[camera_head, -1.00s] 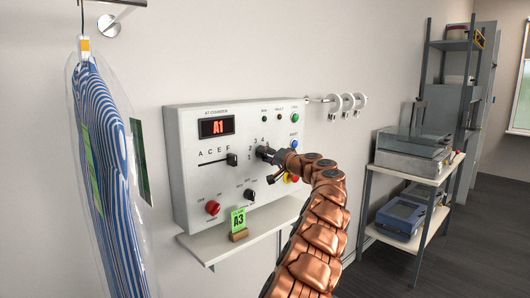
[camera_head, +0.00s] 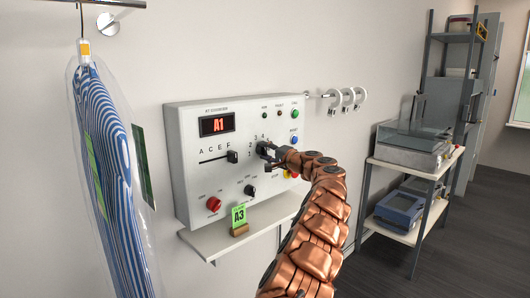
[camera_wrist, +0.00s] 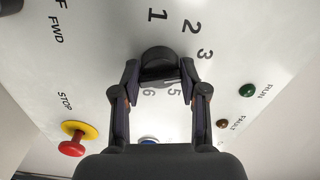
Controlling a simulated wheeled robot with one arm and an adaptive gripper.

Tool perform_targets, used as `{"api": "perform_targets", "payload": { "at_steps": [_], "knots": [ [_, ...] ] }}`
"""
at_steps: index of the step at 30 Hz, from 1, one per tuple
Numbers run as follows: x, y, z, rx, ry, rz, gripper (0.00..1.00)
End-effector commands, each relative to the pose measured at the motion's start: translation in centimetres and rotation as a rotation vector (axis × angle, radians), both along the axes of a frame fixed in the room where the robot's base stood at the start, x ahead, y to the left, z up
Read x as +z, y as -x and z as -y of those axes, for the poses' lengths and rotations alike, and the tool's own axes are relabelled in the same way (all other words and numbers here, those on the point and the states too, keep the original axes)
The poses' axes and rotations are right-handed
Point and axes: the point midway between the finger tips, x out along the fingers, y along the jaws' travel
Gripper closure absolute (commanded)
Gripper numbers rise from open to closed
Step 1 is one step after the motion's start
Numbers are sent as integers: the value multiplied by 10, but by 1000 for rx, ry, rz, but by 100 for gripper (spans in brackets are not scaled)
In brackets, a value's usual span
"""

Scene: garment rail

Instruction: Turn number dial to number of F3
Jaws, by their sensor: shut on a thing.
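The number dial (camera_wrist: 158,63) is a dark round knob on the white control panel (camera_head: 186,175). In the wrist view the numbers 1, 2, 3, 5 and 6 show around it; which one it points at is unclear. My gripper (camera_wrist: 158,88) has a finger on each side of the knob and is shut on it. In the head view my gripper (camera_head: 268,151) covers most of the dial. The red display (camera_head: 217,125) reads A1. A green tag (camera_head: 239,216) on the small shelf (camera_head: 205,242) reads A3. The letter slider (camera_head: 232,157) stands at the right end, near F.
A red knob (camera_head: 213,204) and a black switch (camera_head: 250,190) sit low on the panel. The red stop button (camera_wrist: 71,147) on its yellow base is near my gripper. A bagged striped shirt (camera_head: 105,170) hangs at left. White rings (camera_head: 347,98) hang right of the panel.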

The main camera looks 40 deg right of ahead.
Motion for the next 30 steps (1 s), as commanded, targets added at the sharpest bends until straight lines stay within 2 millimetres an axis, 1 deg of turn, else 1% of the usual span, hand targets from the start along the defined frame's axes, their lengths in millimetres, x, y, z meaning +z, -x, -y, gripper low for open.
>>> {"api": "perform_targets", "payload": {
  "at_steps": [6,7,13,23,26,30],
  "knots": [
    [2,0,1,-3,1,4,92],
    [2,0,1,-2,1,3,54],
    [2,0,0,-2,2,2,33],
    [1,1,0,-1,1,1,33],
    [1,4,0,-2,1,1,33],
    [2,13,0,-2,0,2,33]
  ]
}}
